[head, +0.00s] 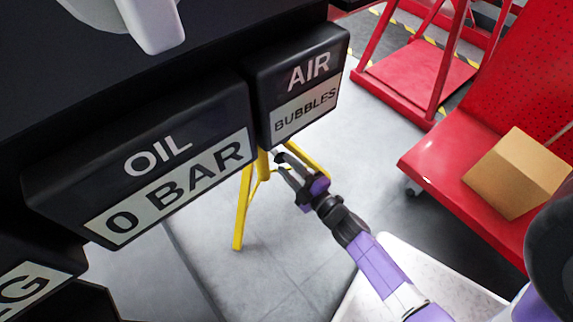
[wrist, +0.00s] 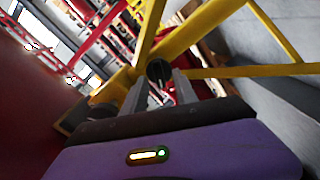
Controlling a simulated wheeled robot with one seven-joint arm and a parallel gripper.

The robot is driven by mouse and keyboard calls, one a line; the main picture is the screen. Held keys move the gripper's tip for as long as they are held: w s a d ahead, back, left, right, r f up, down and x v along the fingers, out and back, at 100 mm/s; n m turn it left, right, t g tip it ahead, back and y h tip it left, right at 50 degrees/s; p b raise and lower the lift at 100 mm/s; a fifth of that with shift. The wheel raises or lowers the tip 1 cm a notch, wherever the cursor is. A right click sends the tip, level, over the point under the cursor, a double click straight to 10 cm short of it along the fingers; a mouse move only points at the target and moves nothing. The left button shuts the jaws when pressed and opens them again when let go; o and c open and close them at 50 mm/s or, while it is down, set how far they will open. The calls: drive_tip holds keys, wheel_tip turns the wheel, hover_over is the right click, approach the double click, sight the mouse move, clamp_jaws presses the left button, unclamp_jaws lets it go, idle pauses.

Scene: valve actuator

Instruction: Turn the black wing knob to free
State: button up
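A dark round part (wrist: 158,71), which may be the black wing knob, shows in the wrist view just beyond and between my fingertips. Its wings and its turned position cannot be made out. My gripper (wrist: 161,82) has its two grey fingers apart, with no clear contact on the dark part. In the head view my gripper (head: 283,162) reaches up and left to just below the AIR panel (head: 303,85), beside the yellow stand. No wing knob can be clearly made out there; the panels and my fingers may hide it.
The yellow stand (head: 243,206) has legs close to my gripper; its yellow bars (wrist: 205,20) cross the wrist view. The OIL panel (head: 150,165) hangs at left. A red cart (head: 445,165) with a cardboard box (head: 517,172) stands at right. Grey floor is open below.

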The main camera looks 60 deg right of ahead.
drive_tip(key=p+v, duration=0.1)
drive_tip(key=v, duration=0.6)
drive_tip(key=shift+p, duration=0.35)
